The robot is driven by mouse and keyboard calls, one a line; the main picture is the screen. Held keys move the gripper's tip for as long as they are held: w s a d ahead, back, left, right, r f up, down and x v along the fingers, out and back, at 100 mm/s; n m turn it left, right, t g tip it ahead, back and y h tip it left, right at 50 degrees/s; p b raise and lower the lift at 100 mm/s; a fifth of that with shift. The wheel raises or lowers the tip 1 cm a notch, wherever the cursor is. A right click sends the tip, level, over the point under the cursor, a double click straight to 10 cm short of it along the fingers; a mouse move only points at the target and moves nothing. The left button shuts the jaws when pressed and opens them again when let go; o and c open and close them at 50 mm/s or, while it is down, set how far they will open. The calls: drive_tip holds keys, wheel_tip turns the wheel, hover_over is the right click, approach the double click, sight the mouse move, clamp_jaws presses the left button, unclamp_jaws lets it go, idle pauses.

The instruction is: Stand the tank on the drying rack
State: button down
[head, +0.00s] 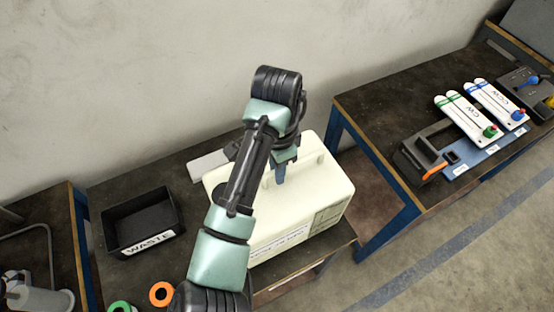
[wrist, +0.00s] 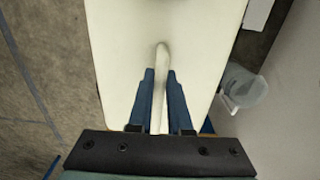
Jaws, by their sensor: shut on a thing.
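The tank (head: 318,187) is a cream box with a handle on top and printed labels on its front side. It is upright at the right part of the middle bench. My gripper (head: 279,172) is above it, with its blue fingers on either side of the handle. In the wrist view my gripper (wrist: 160,100) is shut on the pale handle (wrist: 161,62), and the white tank top (wrist: 120,45) spreads around it. I cannot tell whether the tank's bottom touches the bench. I cannot identify a drying rack for certain in these views.
A black waste bin (head: 143,222) stands on the middle bench (head: 190,262), left of the tank. Orange (head: 161,294) and green (head: 119,307) rings lie near the front. The right bench (head: 400,95) carries several parts, with clear room at its back left.

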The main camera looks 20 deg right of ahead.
drive_tip(key=shift+w+f, duration=0.1)
drive_tip(key=shift+f, duration=0.2)
drive_tip(key=c, duration=1.3)
unclamp_jaws()
drive_tip(key=shift+f, duration=0.15)
drive_tip(key=o, duration=0.5)
drive_tip(key=shift+c, duration=0.2)
wheel_tip(320, 180, up, 12)
drive_tip(key=p, duration=0.2)
